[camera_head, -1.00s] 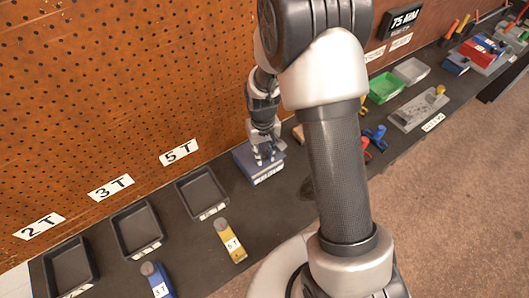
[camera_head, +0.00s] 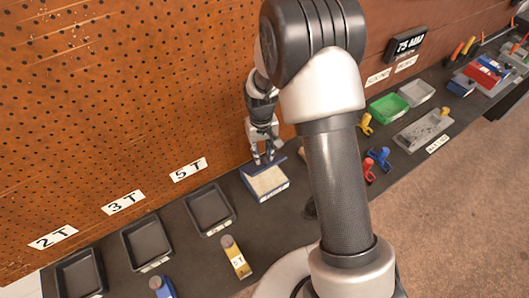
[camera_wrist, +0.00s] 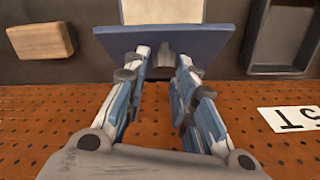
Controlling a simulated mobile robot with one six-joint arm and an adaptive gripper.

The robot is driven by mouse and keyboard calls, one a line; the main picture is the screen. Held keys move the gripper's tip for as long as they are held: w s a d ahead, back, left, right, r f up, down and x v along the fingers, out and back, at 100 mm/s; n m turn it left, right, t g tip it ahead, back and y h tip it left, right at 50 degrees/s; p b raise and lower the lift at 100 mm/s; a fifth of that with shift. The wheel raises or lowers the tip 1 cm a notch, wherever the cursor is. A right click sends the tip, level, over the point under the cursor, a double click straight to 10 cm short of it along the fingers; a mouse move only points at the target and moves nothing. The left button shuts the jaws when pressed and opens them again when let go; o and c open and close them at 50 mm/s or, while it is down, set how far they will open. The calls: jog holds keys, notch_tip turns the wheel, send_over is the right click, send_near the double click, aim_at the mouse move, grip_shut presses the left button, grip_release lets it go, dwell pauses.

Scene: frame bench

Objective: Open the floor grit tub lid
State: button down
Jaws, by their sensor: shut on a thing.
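The grit tub (camera_head: 274,191) is a blue box with a white front label on the dark bench, against the pegboard. Its blue lid (camera_head: 279,161) is raised at the pegboard side, and pale grit (camera_head: 265,180) shows inside. My gripper (camera_head: 263,158) is at the raised lid, on the pegboard side of the tub. In the wrist view the lid (camera_wrist: 205,42) spans across, with my gripper (camera_wrist: 166,62) shut on its small grey handle (camera_wrist: 163,54).
Dark trays labelled 5T (camera_head: 222,226), 3T (camera_head: 154,262) and 2T stand to the left. A yellow 5T block (camera_head: 236,262) lies in front. A wooden block (camera_wrist: 40,41) is beside the tub. A green bin (camera_head: 388,108) and red and blue pieces lie right, beyond my arm.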

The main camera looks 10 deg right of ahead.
jog(key=shift+w+a, duration=0.3)
jog(key=c, duration=1.8)
grip_release()
jog(key=shift+f, duration=0.1)
jog(key=o, duration=0.3)
jog(key=shift+w+a+f, duration=0.1)
jog(key=shift+w+a, duration=0.05)
jog(key=shift+a, duration=0.1)
jog(key=shift+o, duration=0.7)
jog(key=shift+d, duration=0.15)
